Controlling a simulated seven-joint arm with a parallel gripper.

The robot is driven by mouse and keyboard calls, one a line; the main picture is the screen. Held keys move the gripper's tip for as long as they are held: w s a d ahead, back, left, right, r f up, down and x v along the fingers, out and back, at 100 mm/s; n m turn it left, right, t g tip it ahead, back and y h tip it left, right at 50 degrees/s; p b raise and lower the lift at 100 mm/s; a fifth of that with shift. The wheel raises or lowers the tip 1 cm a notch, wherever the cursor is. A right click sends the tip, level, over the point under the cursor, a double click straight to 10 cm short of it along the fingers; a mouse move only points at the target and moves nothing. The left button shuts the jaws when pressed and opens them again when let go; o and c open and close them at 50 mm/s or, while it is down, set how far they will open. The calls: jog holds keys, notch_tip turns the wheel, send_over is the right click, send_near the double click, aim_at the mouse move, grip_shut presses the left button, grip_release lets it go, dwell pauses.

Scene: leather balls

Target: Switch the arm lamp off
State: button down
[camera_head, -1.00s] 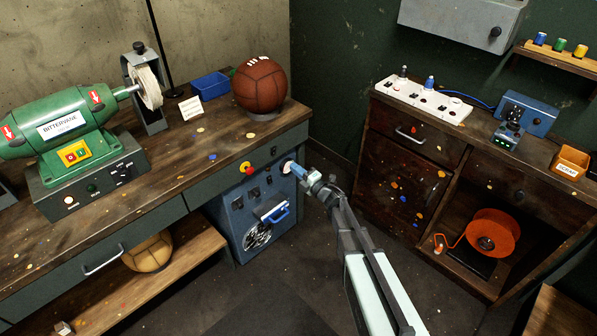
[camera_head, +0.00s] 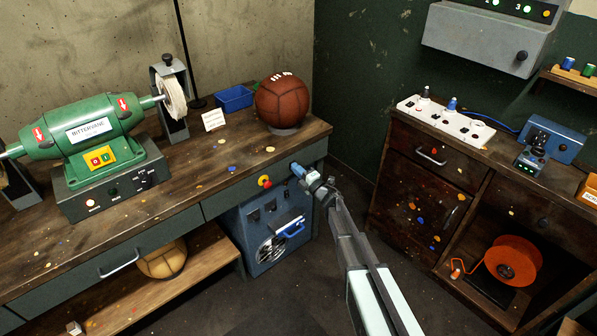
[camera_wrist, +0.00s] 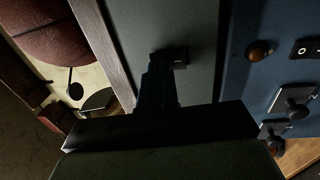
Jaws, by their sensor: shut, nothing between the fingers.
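No lamp head is visible. A thin black upright pole (camera_head: 184,50) rises behind the bench; I cannot tell whether it belongs to the arm lamp. My gripper (camera_head: 298,170) is shut and empty at the bench's front edge, below the brown leather ball. In the wrist view my gripper (camera_wrist: 158,72) is a dark shape over the grey-green bench front (camera_wrist: 190,25). Its tip is close to a small dark square fitting (camera_wrist: 180,59) there, possibly a switch; I cannot tell whether they touch.
A red-and-yellow button (camera_head: 265,181) is left of my gripper. A blue cabinet (camera_head: 260,225) with switches stands below. The brown ball (camera_head: 282,102) and green grinder (camera_head: 85,130) stand on the bench. A white power strip (camera_head: 446,121) lies on the right cabinet. Open floor lies between.

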jog(key=shift+w+a+r, duration=0.15)
jog(key=shift+w+a, duration=0.05)
dwell(0.3)
jog(key=s+d+r, duration=0.1)
jog(key=s+d, duration=0.9)
jog(key=shift+r, duration=0.35)
dwell(0.3)
